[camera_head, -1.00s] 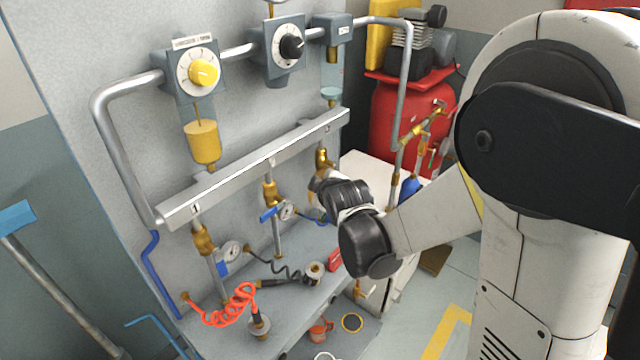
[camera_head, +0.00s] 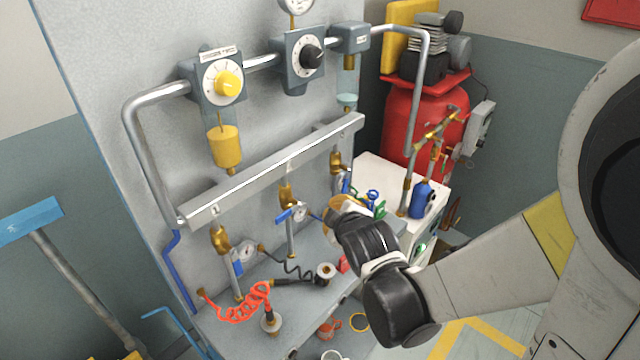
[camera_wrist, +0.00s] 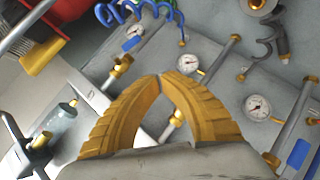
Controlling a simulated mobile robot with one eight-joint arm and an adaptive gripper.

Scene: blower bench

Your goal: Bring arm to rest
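My gripper (camera_head: 335,207) is at the end of my arm in the head view, in front of the bench's wall panel and above the worktop (camera_head: 310,262). In the wrist view its two ribbed yellow fingers (camera_wrist: 160,77) curve together and meet at the tips. Nothing shows held between them; a brass fitting shows behind the gap. The right-hand gauge line (camera_head: 338,165) of the panel is close behind the gripper in the picture. I cannot tell the exact distance between them.
A yellow-knobbed regulator (camera_head: 228,84) and a grey rail (camera_head: 280,170) are on the panel. A red coiled hose (camera_head: 245,303) lies on the worktop. A red tank (camera_head: 412,125) and white cabinet (camera_head: 385,172) stand behind. A blue-topped pole (camera_head: 75,275) stands at left.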

